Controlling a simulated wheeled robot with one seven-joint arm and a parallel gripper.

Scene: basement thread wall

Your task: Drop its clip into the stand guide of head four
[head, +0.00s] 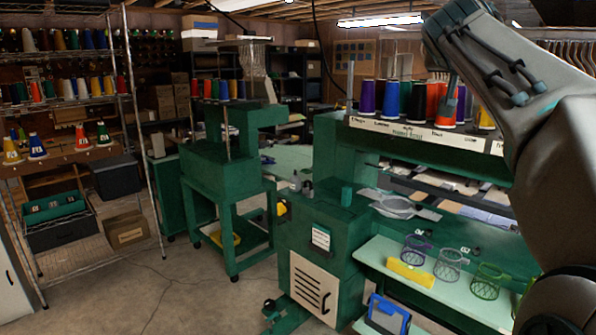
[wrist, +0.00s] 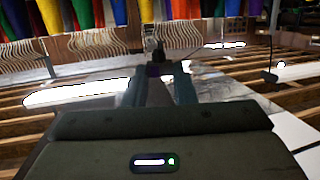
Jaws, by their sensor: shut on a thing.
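My gripper (head: 449,100) reaches down in front of the thread cones on the green machine at the right. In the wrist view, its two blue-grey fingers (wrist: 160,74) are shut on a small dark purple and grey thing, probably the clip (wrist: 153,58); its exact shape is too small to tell. The stand guide itself cannot be made out in either view. Cones also show upside down atop the wrist view (wrist: 85,12).
Purple (head: 367,97), blue (head: 391,98), green and red cones stand in a row close to my gripper. My arm covers the right end. Below are a pale ledge (head: 455,296) with wire baskets (head: 449,264) and a yellow block (head: 410,274). Open floor lies left.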

